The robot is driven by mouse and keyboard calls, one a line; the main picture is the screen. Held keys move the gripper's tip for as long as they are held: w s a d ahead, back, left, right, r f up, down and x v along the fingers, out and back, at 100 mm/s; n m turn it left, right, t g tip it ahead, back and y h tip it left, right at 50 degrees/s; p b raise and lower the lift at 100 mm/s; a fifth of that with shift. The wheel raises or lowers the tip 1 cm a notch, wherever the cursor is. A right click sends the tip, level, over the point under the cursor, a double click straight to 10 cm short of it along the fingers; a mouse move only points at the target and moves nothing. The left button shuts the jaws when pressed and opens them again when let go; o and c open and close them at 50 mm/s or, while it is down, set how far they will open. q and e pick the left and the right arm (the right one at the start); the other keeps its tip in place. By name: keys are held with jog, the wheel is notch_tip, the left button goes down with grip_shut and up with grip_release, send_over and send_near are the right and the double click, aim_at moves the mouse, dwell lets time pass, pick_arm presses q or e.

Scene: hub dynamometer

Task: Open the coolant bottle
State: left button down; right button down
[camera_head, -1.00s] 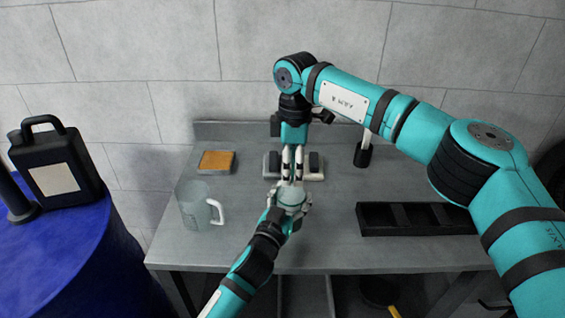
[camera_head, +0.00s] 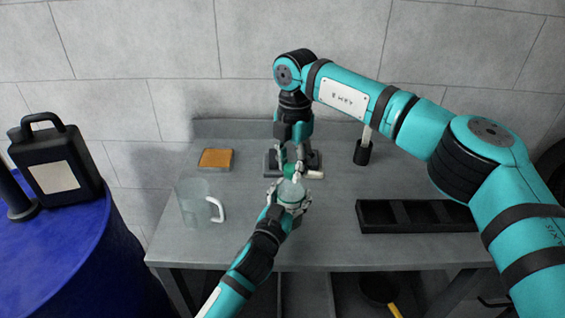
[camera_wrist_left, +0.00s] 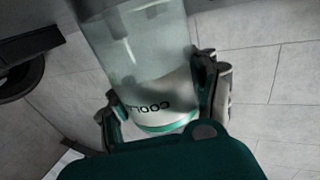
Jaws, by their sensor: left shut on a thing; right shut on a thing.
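The coolant bottle (camera_head: 291,191) is a clear, rounded body above the middle of the bench. In the left wrist view the bottle (camera_wrist_left: 140,55) is see-through, with a white label reading "COOL" and a green band. My left gripper (camera_head: 289,195) is shut around its body, with a finger on each side of it in the left wrist view. A green cap (camera_head: 291,171) shows at the bottle's top. My right gripper (camera_head: 291,163) comes down from behind and is shut on the cap. Whether the cap has come loose from the neck, I cannot tell.
A clear jug (camera_head: 192,204) with a white handle stands left on the bench (camera_head: 330,240). An orange sponge-like pad (camera_head: 215,158), a black-based upright tool (camera_head: 362,153) and a black divided tray (camera_head: 415,232) are around. A black canister (camera_head: 58,170) stands on a blue drum (camera_head: 60,250).

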jog(key=n, duration=0.7)
jog(key=shift+w, duration=0.15)
pick_arm(q)
jog(key=shift+d, duration=0.1)
pick_arm(e)
jog(key=n, duration=0.6)
jog(key=shift+r+n, duration=0.1)
jog(key=shift+n, duration=0.2)
pick_arm(q)
jog(key=shift+s, duration=0.1)
pick_arm(e)
jog(key=n, duration=0.6)
jog(key=shift+n, duration=0.3)
pick_arm(q)
jog(key=shift+d, duration=0.1)
pick_arm(e)
jog(key=n, duration=0.6)
jog(key=shift+a+n, duration=0.1)
jog(key=shift+n, duration=0.2)
jog(key=n, duration=0.8)
jog(key=shift+n, duration=0.4)
jog(key=n, duration=0.4)
jog(key=shift+a, duration=0.1)
jog(key=n, duration=0.4)
jog(key=shift+n, duration=0.3)
